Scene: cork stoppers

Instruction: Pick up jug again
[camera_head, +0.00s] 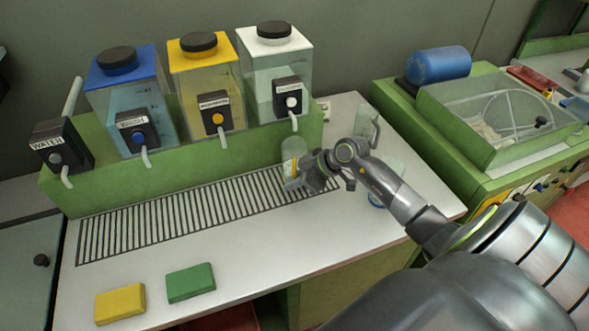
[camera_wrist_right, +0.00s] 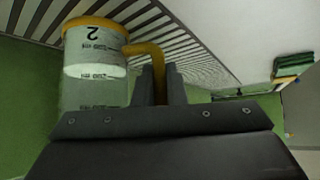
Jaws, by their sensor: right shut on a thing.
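A clear jug (camera_head: 293,153) stands or hangs at the right end of the slatted drain, beneath the dispenser with the white lid. In the right wrist view the jug (camera_wrist_right: 95,75) has a yellow rim, a yellow handle and a "2" on its side. My right gripper (camera_head: 308,172) comes in from the right and is shut on the jug's handle; its two fingers (camera_wrist_right: 160,85) close around the handle in the wrist view. I cannot tell whether the jug's base touches the drain. My left gripper is not in view.
Blue, yellow and white dispensers (camera_head: 205,80) with taps stand on a green block behind the drain (camera_head: 190,215). A clear vessel (camera_head: 367,122) stands behind my right arm; a blue-based one (camera_head: 377,200) is partly hidden by it. Yellow (camera_head: 120,303) and green (camera_head: 190,283) sponges lie in front.

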